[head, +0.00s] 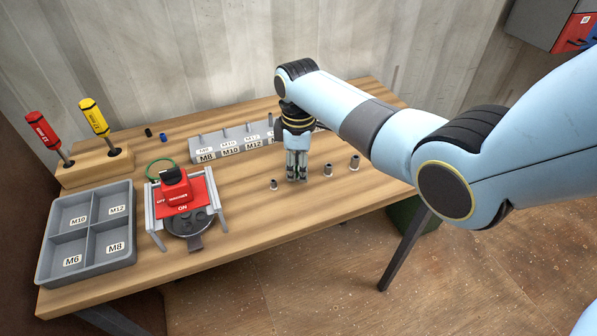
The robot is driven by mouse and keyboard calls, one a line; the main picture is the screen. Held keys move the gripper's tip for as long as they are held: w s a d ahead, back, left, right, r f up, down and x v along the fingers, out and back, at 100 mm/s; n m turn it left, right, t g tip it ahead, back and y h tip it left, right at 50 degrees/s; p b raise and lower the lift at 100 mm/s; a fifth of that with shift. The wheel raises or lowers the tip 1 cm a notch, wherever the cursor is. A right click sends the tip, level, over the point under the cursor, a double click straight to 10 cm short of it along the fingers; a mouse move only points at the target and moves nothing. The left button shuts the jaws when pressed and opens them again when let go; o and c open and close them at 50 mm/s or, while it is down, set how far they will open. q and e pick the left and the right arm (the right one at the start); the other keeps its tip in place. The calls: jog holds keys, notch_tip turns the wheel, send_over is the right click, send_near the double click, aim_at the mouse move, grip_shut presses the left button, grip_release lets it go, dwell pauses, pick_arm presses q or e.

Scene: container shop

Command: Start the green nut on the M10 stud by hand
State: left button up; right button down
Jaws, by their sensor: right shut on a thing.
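My right gripper (297,178) points straight down, shut, low over the front part of the workbench. Its fingers hide what they hold, and I cannot make out the thing. It stands in line with a row of small upright metal pieces: a small one (273,185) to its left, a larger one (327,170) and another (355,162) to its right. I see no green nut. A grey rack (232,153) behind the gripper has labels M8, M10 and M12 and short posts; the arm covers its right end. My left gripper is out of view.
A grey sorting tray (131,184) with labelled compartments lies at the left. A red ON/OFF device (180,190) with side rails stands beside it. A wooden block (95,170) holds red and yellow drivers. The bench (290,222) front is clear.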

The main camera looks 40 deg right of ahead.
jog(key=shift+r+p, duration=1.35)
jog(key=shift+r, duration=0.45)
jog(key=shift+s, duration=0.15)
